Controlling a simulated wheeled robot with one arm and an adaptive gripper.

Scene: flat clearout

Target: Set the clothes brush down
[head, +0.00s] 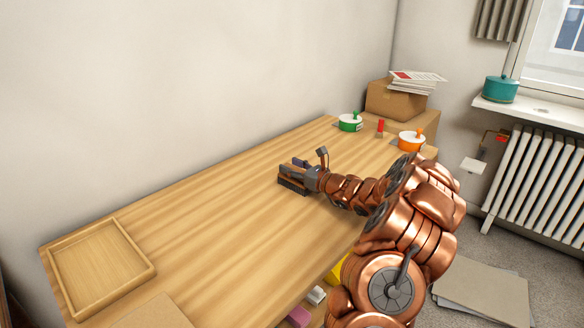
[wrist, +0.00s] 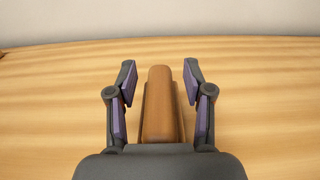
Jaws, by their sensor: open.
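The clothes brush (wrist: 159,105) has a brown wooden back and lies on the table, between the two fingers of my gripper (wrist: 160,82) in the wrist view. A gap shows on each side of the brush, so the fingers are open and apart from it. In the head view my gripper (head: 291,172) is low over the middle of the wooden table (head: 215,215). There the brush shows only as a dark shape under the fingers, largely hidden by them.
An empty wooden tray (head: 141,249) lies at the table's near left end. A green round container (head: 350,123), an orange one (head: 410,144) and a small red item (head: 380,126) stand at the far end, near a cardboard box (head: 392,102). The table between is clear.

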